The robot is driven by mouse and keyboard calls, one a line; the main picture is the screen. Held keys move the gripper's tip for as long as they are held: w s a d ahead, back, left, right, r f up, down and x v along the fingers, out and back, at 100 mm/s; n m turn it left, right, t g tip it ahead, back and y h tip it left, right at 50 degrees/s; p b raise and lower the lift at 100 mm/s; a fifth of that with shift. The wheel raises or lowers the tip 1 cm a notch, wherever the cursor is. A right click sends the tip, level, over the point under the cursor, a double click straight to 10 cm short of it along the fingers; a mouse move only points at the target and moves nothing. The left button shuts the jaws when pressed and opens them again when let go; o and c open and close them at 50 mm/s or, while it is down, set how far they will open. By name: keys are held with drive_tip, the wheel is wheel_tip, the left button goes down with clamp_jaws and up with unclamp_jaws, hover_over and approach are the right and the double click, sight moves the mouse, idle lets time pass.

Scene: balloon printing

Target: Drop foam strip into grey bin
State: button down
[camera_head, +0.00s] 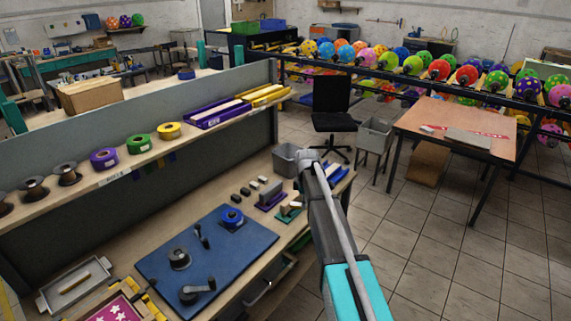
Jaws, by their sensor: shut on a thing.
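My gripper (307,158) is at the far end of my arm, over the right part of the workbench. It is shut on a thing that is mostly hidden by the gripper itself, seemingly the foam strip. A small grey bin (285,160) stands on the bench just left of the gripper, which overlaps its right side in the picture. I cannot tell how high the gripper is above the bin's rim. A second, larger grey bin (376,133) stands on a low stand beyond the bench to the right.
A blue mat (205,265) with dark tools and a blue roll covers the bench's middle. Small dark blocks (245,191) and holders (289,213) lie near the gripper. A shelf (120,178) with tape rolls runs behind.

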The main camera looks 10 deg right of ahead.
drive_tip(key=shift+f, duration=0.1)
wheel_tip(320, 180, down, 3)
drive_tip(key=b, duration=0.3)
idle(0.6)
